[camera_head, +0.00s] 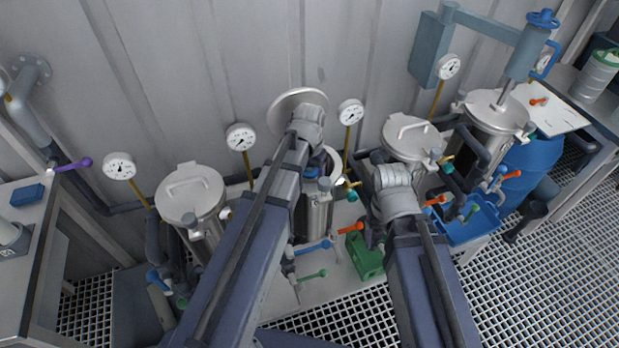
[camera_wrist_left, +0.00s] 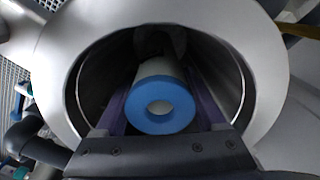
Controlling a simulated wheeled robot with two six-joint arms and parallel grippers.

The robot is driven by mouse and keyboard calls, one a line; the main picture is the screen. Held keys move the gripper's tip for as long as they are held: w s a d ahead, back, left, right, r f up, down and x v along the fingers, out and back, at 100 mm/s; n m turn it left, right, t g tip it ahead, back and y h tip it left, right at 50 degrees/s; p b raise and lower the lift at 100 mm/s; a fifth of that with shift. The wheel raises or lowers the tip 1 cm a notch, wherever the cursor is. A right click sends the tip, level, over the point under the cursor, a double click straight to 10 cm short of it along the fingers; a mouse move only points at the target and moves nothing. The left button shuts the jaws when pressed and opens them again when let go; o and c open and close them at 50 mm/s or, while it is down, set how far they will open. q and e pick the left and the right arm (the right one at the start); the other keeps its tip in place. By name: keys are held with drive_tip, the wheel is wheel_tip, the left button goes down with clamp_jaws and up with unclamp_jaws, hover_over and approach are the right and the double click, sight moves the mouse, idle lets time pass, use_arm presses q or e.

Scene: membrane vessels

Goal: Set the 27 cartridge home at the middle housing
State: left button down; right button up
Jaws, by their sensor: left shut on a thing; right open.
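The middle housing (camera_head: 312,215) is a steel vessel with its round lid (camera_head: 298,103) swung up behind it. In the left wrist view its open mouth (camera_wrist_left: 262,100) surrounds a pale cartridge (camera_wrist_left: 158,72) with a blue end ring and a central hole. My left gripper (camera_wrist_left: 160,95) is shut on this cartridge, one purple-grey finger on each side, within the outline of the mouth. No number is readable on it, and its depth is unclear. In the head view my left arm hides most of this. My right gripper (camera_head: 380,158) is open, right of the middle housing; its fingers are mostly hidden.
Lidded housings stand to the left (camera_head: 192,198) and right (camera_head: 410,140), with gauges, pipes and coloured valve handles around them. A green box (camera_head: 363,258) and a blue bin (camera_head: 468,226) are at the front. A white cartridge with a green band (camera_head: 600,72) stands on the right bench.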

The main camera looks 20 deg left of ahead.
sight(309, 168)
use_arm(q)
unclamp_jaws()
idle(0.3)
wheel_tip(309, 168, up, 8)
drive_tip(key=p, duration=0.8)
drive_tip(key=shift+f, duration=0.1)
drive_tip(key=shift+f, duration=0.2)
wheel_tip(309, 168, down, 8)
drive_tip(key=b, duration=0.8)
drive_tip(key=shift+r, duration=0.35)
